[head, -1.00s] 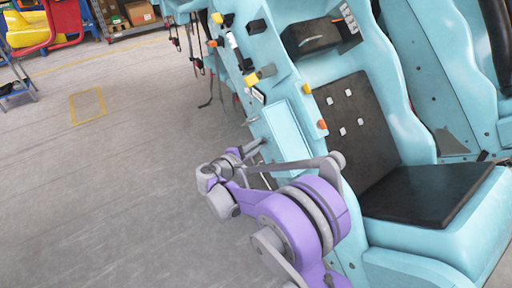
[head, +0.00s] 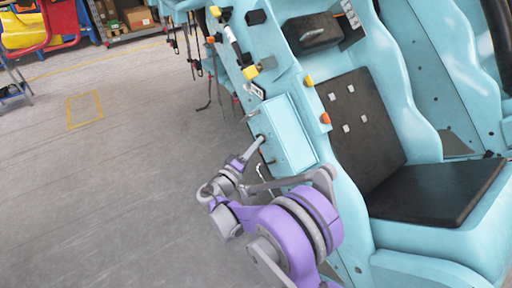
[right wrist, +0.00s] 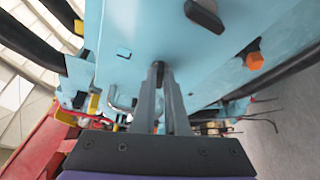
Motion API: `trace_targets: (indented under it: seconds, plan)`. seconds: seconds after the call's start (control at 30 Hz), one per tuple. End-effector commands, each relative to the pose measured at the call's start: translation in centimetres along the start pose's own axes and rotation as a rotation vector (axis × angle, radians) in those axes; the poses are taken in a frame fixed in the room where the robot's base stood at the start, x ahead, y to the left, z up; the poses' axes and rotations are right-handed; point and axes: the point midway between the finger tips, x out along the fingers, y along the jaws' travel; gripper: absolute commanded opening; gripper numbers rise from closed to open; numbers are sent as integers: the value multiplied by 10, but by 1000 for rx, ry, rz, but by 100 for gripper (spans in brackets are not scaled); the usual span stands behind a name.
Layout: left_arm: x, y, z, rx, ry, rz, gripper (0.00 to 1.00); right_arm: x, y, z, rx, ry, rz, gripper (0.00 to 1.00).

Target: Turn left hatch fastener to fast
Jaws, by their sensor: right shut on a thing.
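The light blue hatch (head: 290,135) is a box-like panel on the side of the coaster car, left of the seat. My right gripper (head: 261,141) reaches its lower left edge in the head view. In the right wrist view its fingers (right wrist: 161,82) are shut on a small dark fastener (right wrist: 157,67) on the light blue panel (right wrist: 145,30). The fingers hide most of that fastener, so I cannot tell its turn. A second dark fastener handle (right wrist: 205,14) sits farther along the panel and is free. My left gripper is not in view.
A black seat (head: 430,190) lies right of the hatch. The grey floor (head: 120,190) at left is open.

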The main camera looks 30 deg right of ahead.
Motion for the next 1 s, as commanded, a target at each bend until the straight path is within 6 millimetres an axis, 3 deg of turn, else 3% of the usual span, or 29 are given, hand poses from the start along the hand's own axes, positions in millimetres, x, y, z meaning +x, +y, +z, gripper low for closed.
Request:
trace_targets:
  seconds: [0.43,1.0]
  plan:
    - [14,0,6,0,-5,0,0,0,-5,0,274,-1,115,0]
    - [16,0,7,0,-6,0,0,0,-5,0,345,-2,145,0]
